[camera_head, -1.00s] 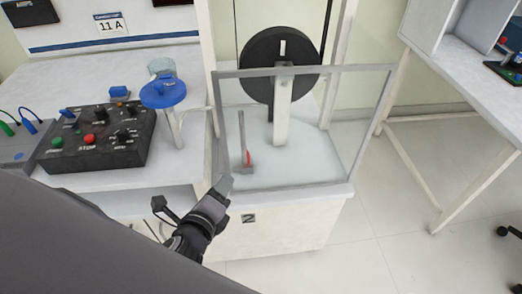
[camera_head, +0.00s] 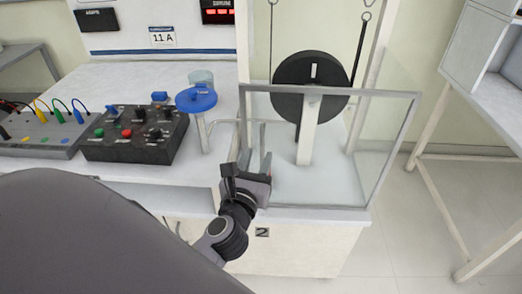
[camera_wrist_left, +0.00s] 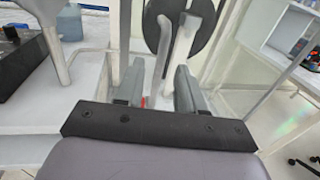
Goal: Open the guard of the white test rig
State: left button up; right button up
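The white test rig (camera_head: 300,245), marked 2, carries a clear guard (camera_head: 340,150) with a grey frame around a black wheel (camera_head: 311,82) on a white post. The guard stands upright in front of the wheel. My left gripper (camera_head: 255,158) is at the guard's lower left front corner, overlapping a thin upright grey bar. In the left wrist view, the fingers of my left gripper (camera_wrist_left: 158,80) are apart. A grey bar with a red mark shows between them, with the wheel (camera_wrist_left: 190,32) beyond. I cannot tell whether a finger touches the guard. My right gripper is not in view.
A black control box (camera_head: 135,135) with buttons and a blue round-topped stand (camera_head: 196,99) are on the white bench left of the rig. A white desk (camera_head: 485,95) stands at right. Clear floor lies between it and the rig.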

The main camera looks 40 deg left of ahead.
aim_at(262, 149)
pick_arm(q)
jog(key=shift+x, duration=1.55)
grip_shut()
jog(key=shift+s+d, duration=0.15)
